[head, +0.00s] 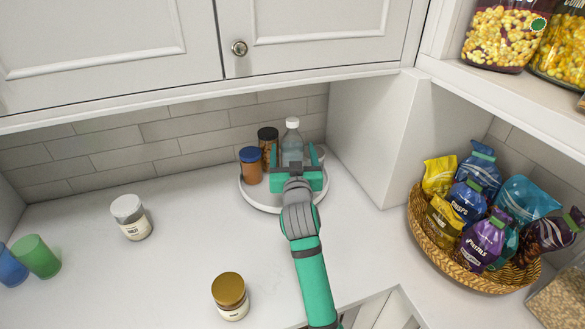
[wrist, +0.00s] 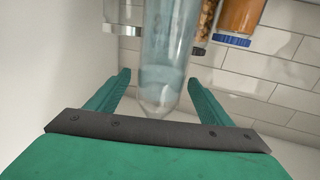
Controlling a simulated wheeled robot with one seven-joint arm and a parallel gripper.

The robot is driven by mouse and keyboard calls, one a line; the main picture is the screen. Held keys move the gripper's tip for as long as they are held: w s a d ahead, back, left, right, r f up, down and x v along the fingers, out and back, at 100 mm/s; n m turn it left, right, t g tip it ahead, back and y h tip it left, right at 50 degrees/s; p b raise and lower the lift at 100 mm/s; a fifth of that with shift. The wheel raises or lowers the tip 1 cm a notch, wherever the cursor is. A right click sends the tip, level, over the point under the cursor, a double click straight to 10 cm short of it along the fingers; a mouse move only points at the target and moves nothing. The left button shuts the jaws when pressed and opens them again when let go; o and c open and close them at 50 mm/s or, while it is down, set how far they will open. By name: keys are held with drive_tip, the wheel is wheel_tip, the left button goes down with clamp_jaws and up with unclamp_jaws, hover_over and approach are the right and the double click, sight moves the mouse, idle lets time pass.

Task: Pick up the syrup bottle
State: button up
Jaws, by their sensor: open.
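A clear, pale blue bottle with a white cap (head: 292,125), which I take to be the syrup bottle, stands on a round white tray (head: 259,206) near the back corner. My gripper (head: 296,158) is open in front of it, hiding its lower part in the head view. In the wrist view the bottle (wrist: 168,45) shows between the two green fingers (wrist: 158,80), with a gap on either side. I cannot tell how deep it sits between them.
A blue-lidded jar (head: 251,168) and a black-lidded jar (head: 268,145) stand left of the bottle on the tray. A side wall (head: 375,135) is close on the right. A white-lidded jar (head: 131,218) and gold-lidded jar (head: 230,296) stand on the counter.

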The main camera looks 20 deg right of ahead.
drive_tip(key=shift+w+d, duration=0.1)
drive_tip(key=shift+w, duration=0.4)
clamp_jaws()
drive_tip(key=shift+r, duration=0.2)
drive_tip(key=shift+r, duration=0.1)
